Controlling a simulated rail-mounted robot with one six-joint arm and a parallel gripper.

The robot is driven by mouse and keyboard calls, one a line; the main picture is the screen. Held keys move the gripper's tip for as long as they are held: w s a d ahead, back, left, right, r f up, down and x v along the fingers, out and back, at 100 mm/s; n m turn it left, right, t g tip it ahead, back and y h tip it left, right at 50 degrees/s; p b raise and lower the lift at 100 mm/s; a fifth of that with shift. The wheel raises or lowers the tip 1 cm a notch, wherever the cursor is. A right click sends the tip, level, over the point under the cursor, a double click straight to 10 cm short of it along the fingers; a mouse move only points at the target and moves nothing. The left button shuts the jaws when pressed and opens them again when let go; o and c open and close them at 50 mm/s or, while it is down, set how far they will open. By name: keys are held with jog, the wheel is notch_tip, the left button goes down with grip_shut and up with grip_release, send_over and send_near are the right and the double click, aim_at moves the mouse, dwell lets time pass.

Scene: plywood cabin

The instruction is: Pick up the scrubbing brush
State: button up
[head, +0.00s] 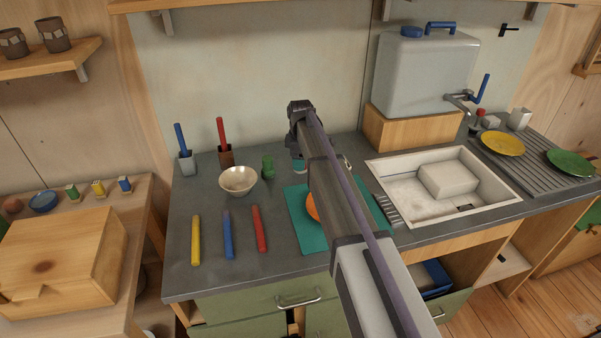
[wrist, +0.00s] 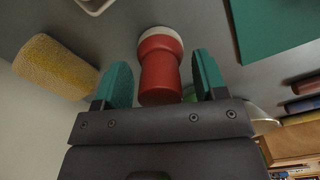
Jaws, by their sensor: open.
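The scrubbing brush (wrist: 160,72) looks to be the red, waisted piece with a pale rim at its far end in the wrist view. It stands on the grey counter. My gripper (wrist: 160,60) is open, with one teal finger on each side of the brush and visible gaps to both. In the head view my gripper (head: 300,165) is low over the back of the counter, and my arm hides the brush.
The teal board (head: 299,225) lies in front, the sink (head: 398,200) to the right, and a bowl (head: 238,181) and green item (head: 267,168) to the left.

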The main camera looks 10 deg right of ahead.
jog(key=shift+r, duration=0.15)
jog(key=c, duration=1.1)
jog(key=shift+r, duration=0.1)
notch_tip(320, 180, up, 10)
jog(key=p, duration=1)
jog(key=shift+p, duration=0.35)
